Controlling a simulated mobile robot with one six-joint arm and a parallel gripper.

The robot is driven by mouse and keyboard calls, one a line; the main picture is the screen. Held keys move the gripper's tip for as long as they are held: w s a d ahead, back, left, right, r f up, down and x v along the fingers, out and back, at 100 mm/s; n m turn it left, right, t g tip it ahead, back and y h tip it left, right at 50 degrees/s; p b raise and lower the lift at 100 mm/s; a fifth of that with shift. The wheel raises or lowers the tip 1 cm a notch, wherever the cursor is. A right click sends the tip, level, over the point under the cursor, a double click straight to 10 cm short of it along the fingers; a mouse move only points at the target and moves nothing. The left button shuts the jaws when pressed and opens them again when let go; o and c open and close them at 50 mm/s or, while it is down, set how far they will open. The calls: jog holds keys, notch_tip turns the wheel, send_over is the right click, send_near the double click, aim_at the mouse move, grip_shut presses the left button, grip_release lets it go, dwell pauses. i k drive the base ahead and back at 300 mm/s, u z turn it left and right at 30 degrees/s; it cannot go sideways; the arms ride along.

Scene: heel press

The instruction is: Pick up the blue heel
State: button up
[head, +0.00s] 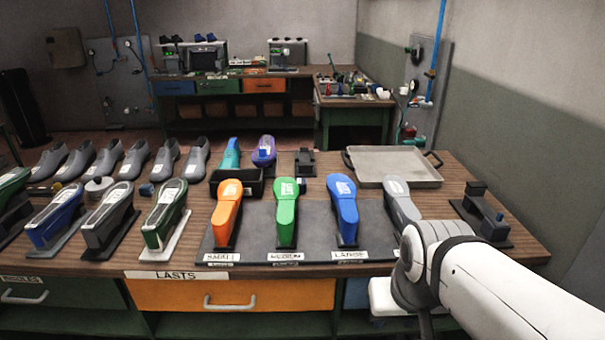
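A blue last-shaped piece (343,208) stands on a dark stand at the right end of the grey mat, behind the label LARGE. A green one (286,212) and an orange one (227,212) stand in a row to its left, by MEDIUM and SMALL. Smaller blue pieces show farther back: a small blue block (146,189) at the left and a blue part on a purple piece (264,151). I cannot tell for sure which is the blue heel. My white arm enters at the lower right, before the bench's front edge; its gripper is not in view.
An empty metal tray (392,166) lies at the back right of the wooden bench (450,168). Several lasts and grey shoes crowd the left.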

aim_at(301, 182)
jog(key=i, duration=0.95)
